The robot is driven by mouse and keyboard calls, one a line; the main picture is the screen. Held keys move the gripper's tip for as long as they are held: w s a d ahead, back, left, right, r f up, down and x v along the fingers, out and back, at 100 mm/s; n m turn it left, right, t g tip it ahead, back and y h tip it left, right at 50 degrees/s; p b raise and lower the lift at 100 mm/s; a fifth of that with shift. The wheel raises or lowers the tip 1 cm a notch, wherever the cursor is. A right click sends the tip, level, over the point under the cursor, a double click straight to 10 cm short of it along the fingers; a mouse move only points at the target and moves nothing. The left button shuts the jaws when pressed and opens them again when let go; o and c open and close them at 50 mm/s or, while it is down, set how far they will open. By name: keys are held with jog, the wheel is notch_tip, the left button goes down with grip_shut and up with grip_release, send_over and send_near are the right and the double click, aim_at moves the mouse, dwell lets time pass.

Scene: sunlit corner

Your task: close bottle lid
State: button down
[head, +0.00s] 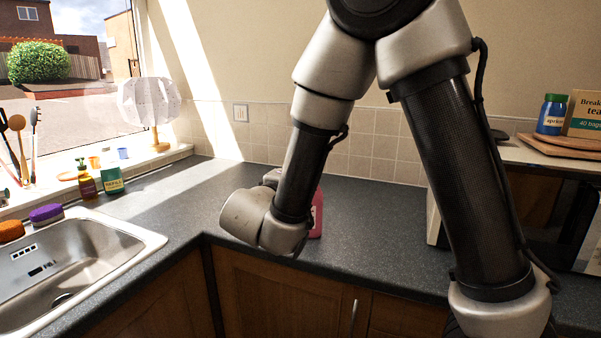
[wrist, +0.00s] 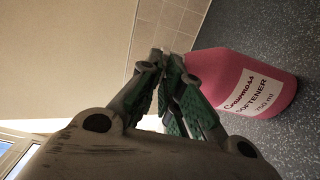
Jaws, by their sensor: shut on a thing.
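The pink softener bottle (wrist: 245,85) with a white label lies across the wrist view, its top end toward my gripper (wrist: 168,62). In the head view the bottle (head: 317,213) stands on the counter, mostly hidden behind my wrist. My gripper's green-padded fingers are close together at the bottle's top end, shut on the lid. The lid itself is hidden by the fingers, so I cannot tell how it sits on the neck. The fingers are hidden in the head view.
The dark counter (head: 375,220) is clear around the bottle. A sink (head: 75,255) lies at the left, with a purple sponge (head: 46,214) on its far side. A white lamp (head: 150,105) stands by the window.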

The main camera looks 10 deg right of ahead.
jog(key=shift+f, duration=0.15)
dwell(0.3)
jog(key=c, duration=1.6)
grip_release()
jog(key=v, duration=1.2)
jog(key=shift+f, duration=0.2)
